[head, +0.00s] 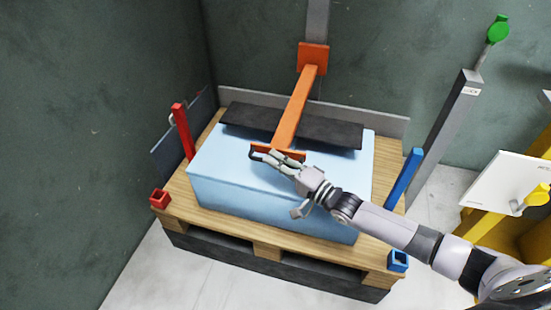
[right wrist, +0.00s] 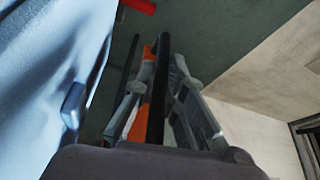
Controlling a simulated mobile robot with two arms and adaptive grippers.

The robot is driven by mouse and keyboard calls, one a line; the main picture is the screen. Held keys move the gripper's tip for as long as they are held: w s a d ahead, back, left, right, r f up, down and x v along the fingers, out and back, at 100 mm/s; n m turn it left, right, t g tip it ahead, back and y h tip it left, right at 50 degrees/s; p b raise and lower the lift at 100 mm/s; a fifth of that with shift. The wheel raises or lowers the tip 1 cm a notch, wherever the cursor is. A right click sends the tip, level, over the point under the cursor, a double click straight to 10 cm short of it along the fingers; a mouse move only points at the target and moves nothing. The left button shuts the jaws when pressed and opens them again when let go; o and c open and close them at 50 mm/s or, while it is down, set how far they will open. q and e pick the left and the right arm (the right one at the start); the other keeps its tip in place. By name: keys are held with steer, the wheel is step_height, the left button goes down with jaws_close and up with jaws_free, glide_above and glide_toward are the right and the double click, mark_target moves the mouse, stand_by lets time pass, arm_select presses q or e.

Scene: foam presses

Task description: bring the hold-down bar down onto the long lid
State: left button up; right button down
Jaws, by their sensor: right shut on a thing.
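The orange hold-down bar (head: 295,105) slopes from an orange bracket on a grey upright at the back down toward the front, across the long dark lid (head: 345,130). The lid lies across the back part of a pale blue foam block (head: 240,185). I cannot tell whether the bar touches the lid. At the bar's front end is a dark handle (head: 253,154). My right gripper (head: 275,161) is shut on this handle, just above the foam. The right wrist view shows the dark handle (right wrist: 157,90) between the fingers, with orange behind it. My left gripper is not in view.
The foam rests on a wooden pallet (head: 183,210). A grey lever post (head: 445,125) and yellow equipment (head: 485,225) stand farther right. Dark green walls close the left and back.

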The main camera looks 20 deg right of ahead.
steer(key=c, duration=1.7)
jaws_free()
steer(key=shift+o, duration=0.2)
steer(key=r+v, duration=0.1)
steer(key=v, duration=1.1)
steer(key=shift+f, duration=0.45)
